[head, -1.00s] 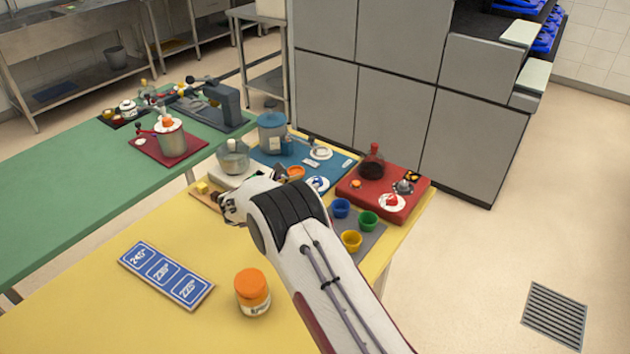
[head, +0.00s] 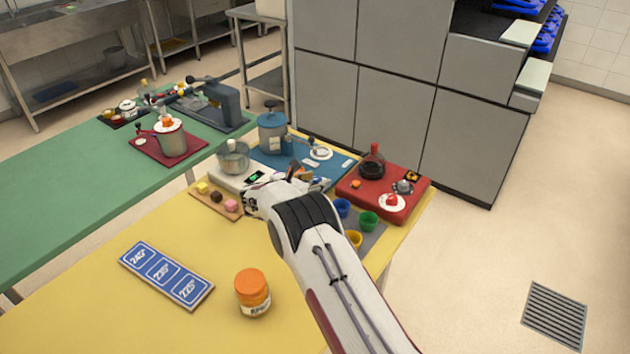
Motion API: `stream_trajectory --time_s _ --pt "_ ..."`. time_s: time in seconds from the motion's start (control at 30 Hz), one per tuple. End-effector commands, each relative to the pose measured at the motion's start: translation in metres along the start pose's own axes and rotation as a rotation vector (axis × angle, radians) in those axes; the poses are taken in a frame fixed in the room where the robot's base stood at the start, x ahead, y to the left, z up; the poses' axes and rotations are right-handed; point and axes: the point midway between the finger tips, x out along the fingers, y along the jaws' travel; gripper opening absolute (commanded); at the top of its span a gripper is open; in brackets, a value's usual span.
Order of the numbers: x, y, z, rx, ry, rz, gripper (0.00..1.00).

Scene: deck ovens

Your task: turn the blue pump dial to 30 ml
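The blue pump (head: 272,134) stands on the blue board (head: 300,147) at the back of the yellow table. A white round dish-like piece (head: 320,153) lies on the board's far right part. I cannot make out the dial's pointer or its marks at this size. My gripper (head: 258,197) is at the front edge of the white scale, short of the blue board.
A glass bowl (head: 233,156) sits on the white scale (head: 232,178). A wooden board (head: 205,200) holds small coloured pieces. A red board (head: 352,188) with a dark flask (head: 371,164) stands right. Cups (head: 368,221), an orange-lidded jar (head: 252,292) and a blue sign (head: 166,275) share the table.

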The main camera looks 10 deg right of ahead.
Motion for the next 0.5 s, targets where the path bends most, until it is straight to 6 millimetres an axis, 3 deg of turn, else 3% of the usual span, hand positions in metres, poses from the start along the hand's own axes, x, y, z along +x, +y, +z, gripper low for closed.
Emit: stream_trajectory --time_s 0.1,0.27,0.5 --pt "-0.0001 -0.0001 -0.0001 0.0 0.0 0.0 0.39" --pt "-0.0002 -0.0001 -0.0002 0.0 0.0 0.0 0.02" --pt "-0.0001 0.0002 -0.0001 0.001 -0.001 -0.003 0.02"
